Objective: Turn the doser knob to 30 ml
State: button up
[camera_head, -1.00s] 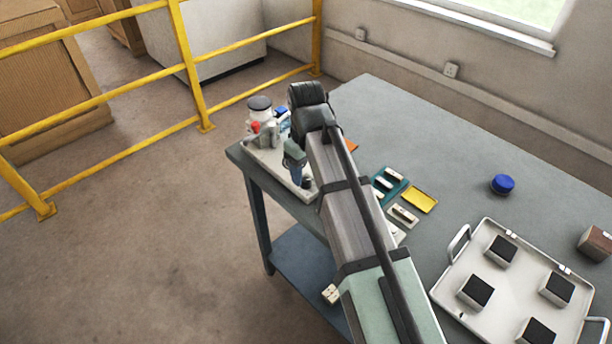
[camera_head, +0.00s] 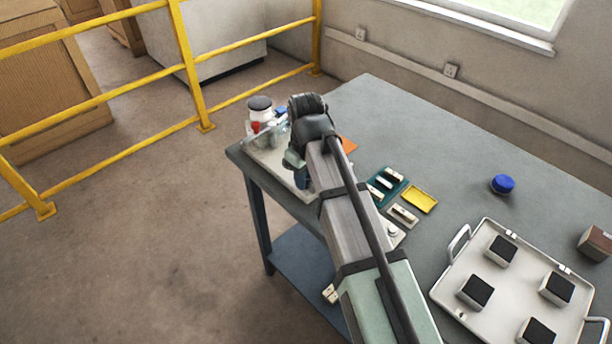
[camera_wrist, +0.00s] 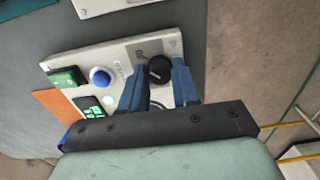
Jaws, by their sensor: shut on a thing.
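In the wrist view the doser knob (camera_wrist: 160,68) is a round black knob near one end of a pale panel (camera_wrist: 92,52). Printed marks lie beside it, too small to read, so I cannot tell its setting. My gripper (camera_wrist: 158,76) has its two blue fingers on either side of the knob, shut on it. In the head view my gripper (camera_head: 302,178) is low over the pale panel (camera_head: 268,164) at the table's left end. The arm and fingers hide the knob there.
The panel also carries a blue-and-white round part (camera_wrist: 100,77), a green switch (camera_wrist: 64,78) and a green display (camera_wrist: 90,106). A bottle with a dark cap (camera_head: 260,107) stands behind my gripper. A tray with dark blocks (camera_head: 460,268) and a blue cap (camera_head: 502,184) lie to the right.

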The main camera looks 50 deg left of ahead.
grip_shut()
jog(key=shift+n, duration=0.6)
jog(key=o, duration=0.6)
grip_release()
jog(key=shift+o, duration=0.2)
jog(key=shift+r, duration=0.15)
notch_tip(320, 180, up, 14)
jog(key=shift+f, duration=0.2)
